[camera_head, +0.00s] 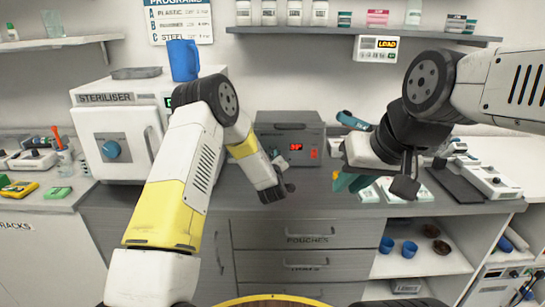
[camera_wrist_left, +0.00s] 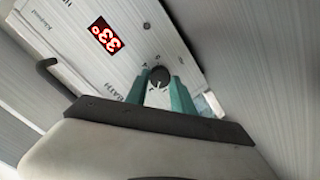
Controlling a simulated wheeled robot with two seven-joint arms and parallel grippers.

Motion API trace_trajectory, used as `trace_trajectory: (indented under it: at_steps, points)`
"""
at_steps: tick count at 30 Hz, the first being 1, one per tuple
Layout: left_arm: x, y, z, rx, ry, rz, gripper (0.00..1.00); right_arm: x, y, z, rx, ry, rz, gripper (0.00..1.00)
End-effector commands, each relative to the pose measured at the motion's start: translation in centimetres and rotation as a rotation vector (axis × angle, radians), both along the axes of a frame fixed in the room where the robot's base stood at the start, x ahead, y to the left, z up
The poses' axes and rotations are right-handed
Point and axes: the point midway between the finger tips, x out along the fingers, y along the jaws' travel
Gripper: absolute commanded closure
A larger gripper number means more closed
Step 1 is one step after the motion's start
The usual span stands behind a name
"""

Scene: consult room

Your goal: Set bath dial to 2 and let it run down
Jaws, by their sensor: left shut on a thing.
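The bath (camera_head: 310,132) is a grey box on the counter with a lit red display (camera_head: 296,147), which seems to read 33. In the left wrist view the display (camera_wrist_left: 105,35) appears upside down beside the word BATH. The bath dial (camera_wrist_left: 159,76) is a dark round knob with a pale pointer mark; I cannot read its setting. My left gripper (camera_wrist_left: 159,88) has its teal fingers on both sides of the dial, shut on it. In the head view my left wrist hides the dial. My right gripper (camera_head: 352,182) hangs over the counter to the right; its jaw opening is unclear.
The steriliser (camera_head: 118,140) with a blue jug (camera_head: 183,60) on top stands left of the bath. A wall timer (camera_head: 377,48) hangs at the upper right. Drawers (camera_head: 305,235) are below the counter, and trays and devices (camera_head: 488,182) stand at the right.

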Motion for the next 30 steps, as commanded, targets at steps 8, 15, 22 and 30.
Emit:
trace_trajectory:
  at_steps: [8, 15, 22, 30]
  points:
    - [-0.07, -0.13, -0.14, 0.159, 0.004, -0.002, 1.00, 0.00, 0.00, 0.00, 0.000, 0.000, 0.000, 0.81]
    - [-0.06, -0.11, -0.17, 0.222, 0.004, -0.001, 1.00, 0.00, 0.00, 0.00, 0.000, 0.000, 0.000, 0.81]
    - [-0.06, -0.09, -0.19, 0.236, 0.005, -0.001, 1.00, 0.00, 0.00, 0.00, 0.000, 0.000, 0.000, 0.81]
    - [-0.07, -0.09, -0.21, 0.235, 0.005, -0.001, 0.69, 0.00, 0.00, 0.00, 0.000, 0.000, 0.000, 0.81]
